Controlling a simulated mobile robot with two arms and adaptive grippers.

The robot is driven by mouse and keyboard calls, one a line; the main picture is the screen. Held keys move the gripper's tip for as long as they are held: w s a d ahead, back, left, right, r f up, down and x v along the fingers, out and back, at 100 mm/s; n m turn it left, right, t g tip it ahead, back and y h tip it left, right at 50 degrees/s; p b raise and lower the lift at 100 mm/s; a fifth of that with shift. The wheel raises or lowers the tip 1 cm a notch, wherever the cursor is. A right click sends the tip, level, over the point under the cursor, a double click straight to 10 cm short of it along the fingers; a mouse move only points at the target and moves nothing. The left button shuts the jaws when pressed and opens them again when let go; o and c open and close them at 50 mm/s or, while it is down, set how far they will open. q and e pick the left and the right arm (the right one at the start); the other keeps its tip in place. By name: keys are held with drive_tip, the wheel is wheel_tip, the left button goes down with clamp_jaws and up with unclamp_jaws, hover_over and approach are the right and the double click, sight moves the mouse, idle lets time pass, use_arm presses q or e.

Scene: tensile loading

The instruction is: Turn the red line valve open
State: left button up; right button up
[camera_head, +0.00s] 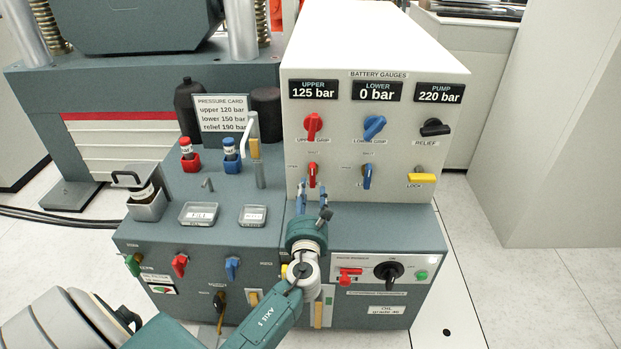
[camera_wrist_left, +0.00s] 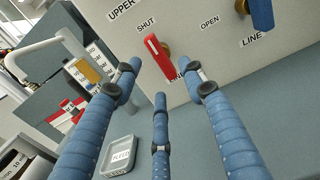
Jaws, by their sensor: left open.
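The red line valve (camera_head: 313,174) is a small red lever on the white gauge panel, below the upper grip knob. In the left wrist view the red lever (camera_wrist_left: 159,56) sits on a brass stem, with a SHUT label near its upper end and a partly hidden label near its lower end. My left gripper (camera_head: 313,199) is open just below and in front of the lever. In the left wrist view its blue fingers (camera_wrist_left: 160,75) are spread, and the lever shows beyond and between their tips with nothing held. Contact is not visible. My right gripper is out of view.
A blue line lever (camera_head: 367,176) stands right of the red one; a yellow lock handle (camera_head: 421,178) is farther right. Red (camera_head: 313,126) and blue (camera_head: 374,127) grip knobs are above. A grey upright handle (camera_head: 249,135) and small trays (camera_head: 253,216) are left of my gripper.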

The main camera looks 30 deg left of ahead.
sight(311, 177)
use_arm(q)
drive_tip(key=shift+b+x, duration=0.55)
drive_tip(key=shift+x, duration=3.3)
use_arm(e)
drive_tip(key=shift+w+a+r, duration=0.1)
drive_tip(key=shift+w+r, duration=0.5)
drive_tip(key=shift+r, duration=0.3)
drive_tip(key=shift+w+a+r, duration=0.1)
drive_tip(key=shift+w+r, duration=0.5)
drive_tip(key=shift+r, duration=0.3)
use_arm(q)
clamp_jaws()
